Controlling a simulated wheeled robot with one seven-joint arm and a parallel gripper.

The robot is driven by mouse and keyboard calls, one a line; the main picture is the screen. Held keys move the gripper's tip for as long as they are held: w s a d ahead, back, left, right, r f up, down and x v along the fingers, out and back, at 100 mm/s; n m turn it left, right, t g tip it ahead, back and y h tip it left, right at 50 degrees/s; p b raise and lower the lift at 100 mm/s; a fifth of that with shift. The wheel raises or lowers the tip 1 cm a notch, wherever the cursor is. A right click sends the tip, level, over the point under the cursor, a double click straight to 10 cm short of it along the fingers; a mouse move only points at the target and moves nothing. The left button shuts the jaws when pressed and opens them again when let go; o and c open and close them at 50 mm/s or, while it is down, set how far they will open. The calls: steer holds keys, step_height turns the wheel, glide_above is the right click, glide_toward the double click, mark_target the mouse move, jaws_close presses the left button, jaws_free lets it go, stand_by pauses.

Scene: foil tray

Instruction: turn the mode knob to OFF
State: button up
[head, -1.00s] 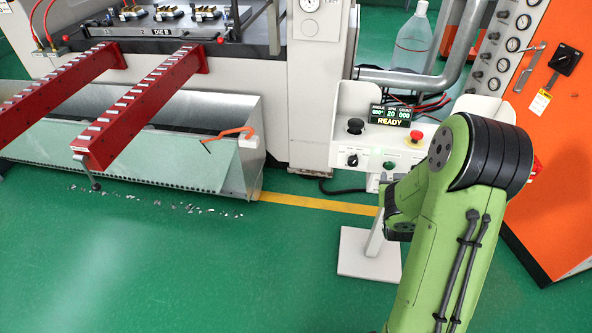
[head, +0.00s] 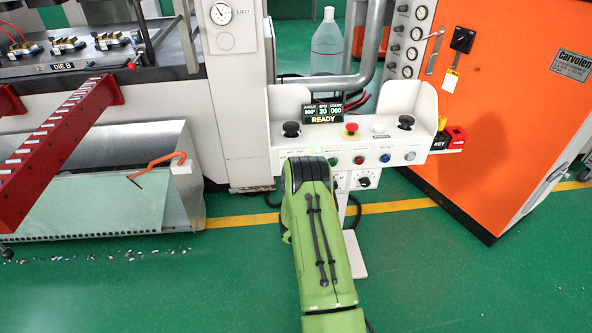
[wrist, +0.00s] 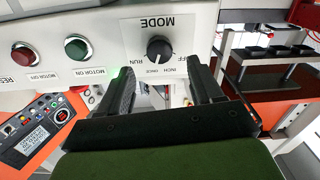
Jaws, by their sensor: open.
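The mode knob (wrist: 159,50) is a round black knob on the white panel under the upside-down word MODE in the wrist view. The labels RUN, INCH, ONCE and OFF sit around it, with RUN on the left and OFF on the right. My gripper (wrist: 160,68) is open and empty, one black finger on each side of the knob's place in the picture. The knob appears between and just beyond the fingertips, with no visible contact. In the head view my arm hides the knob and my gripper.
The control console (head: 430,110) carries a red emergency button (head: 351,130), other buttons and a READY display (head: 323,112). A green MOTOR ON button (wrist: 77,48) is left of the knob in the wrist view. An orange cabinet (head: 510,120) stands at right; red rails (head: 60,150) at left.

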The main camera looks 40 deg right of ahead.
steer(key=shift+p+x, duration=0.65)
steer(key=shift+x, duration=1.9)
steer(key=c, duration=1.1)
steer(key=shift+o, duration=0.2)
steer(key=shift+n, duration=0.3)
steer(key=shift+a+f+n+b, duration=0.1)
steer(key=shift+n+b, duration=0.85)
steer(key=shift+n, duration=2.75)
steer(key=shift+a+n+b, duration=0.1)
steer(key=shift+n+b, duration=0.85)
steer(key=shift+n, duration=2.75)
